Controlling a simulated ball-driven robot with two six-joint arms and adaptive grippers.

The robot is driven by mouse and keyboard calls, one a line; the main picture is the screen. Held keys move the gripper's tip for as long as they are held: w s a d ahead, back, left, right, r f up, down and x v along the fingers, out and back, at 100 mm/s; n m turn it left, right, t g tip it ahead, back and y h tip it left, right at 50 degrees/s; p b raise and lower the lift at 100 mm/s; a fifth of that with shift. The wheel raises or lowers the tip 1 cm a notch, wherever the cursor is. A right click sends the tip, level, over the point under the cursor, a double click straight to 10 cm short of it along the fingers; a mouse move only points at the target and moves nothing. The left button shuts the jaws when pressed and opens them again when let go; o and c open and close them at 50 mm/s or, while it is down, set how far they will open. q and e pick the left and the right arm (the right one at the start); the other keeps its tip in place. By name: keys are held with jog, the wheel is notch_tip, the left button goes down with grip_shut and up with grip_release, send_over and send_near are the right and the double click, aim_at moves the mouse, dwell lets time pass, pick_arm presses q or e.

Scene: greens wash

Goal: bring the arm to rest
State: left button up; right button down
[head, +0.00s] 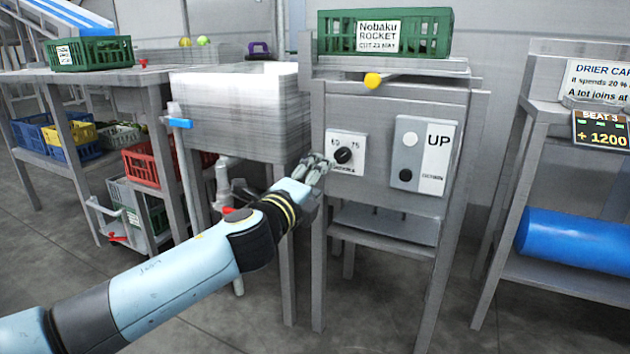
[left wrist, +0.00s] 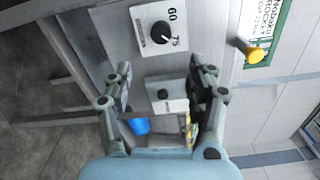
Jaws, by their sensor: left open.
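My left arm (head: 180,285) reaches in from the lower left in the head view. My left gripper (head: 318,166) is at the front of the grey stand, just left of the black knob (head: 343,155) on its white dial plate. In the left wrist view the gripper (left wrist: 165,95) is open with nothing between its fingers. The knob (left wrist: 162,32) shows there beyond the fingertips, with the marks 60 and 75 beside it. I cannot tell from these views whether a fingertip touches the plate. My right gripper is not in view.
A panel marked UP (head: 422,155) is right of the dial. A yellow knob (head: 373,80) sticks out above. A green crate (head: 425,35) stands on top. A grey sink (head: 240,110) with a blue-handled tap (head: 180,123) is at left. A blue cylinder (head: 575,240) lies on the right shelf.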

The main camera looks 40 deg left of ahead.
pick_arm(q)
jog(key=shift+s, duration=0.35)
dwell(0.3)
jog(key=s+d+f+n+g, duration=0.1)
jog(key=s+f+n+g, duration=0.8)
jog(key=s+f, duration=1.3)
jog(key=s+d+f+n+g+h, duration=0.2)
jog(key=s+d+f+n+g, duration=0.3)
jog(key=s, duration=0.4)
jog(key=s+d+f+n+g+h, duration=0.1)
jog(key=s+d+f+n+g, duration=0.2)
jog(key=s+f, duration=0.45)
jog(key=s+a+f+p, duration=0.1)
jog(key=s+p, duration=1.5)
jog(key=shift+a, duration=0.25)
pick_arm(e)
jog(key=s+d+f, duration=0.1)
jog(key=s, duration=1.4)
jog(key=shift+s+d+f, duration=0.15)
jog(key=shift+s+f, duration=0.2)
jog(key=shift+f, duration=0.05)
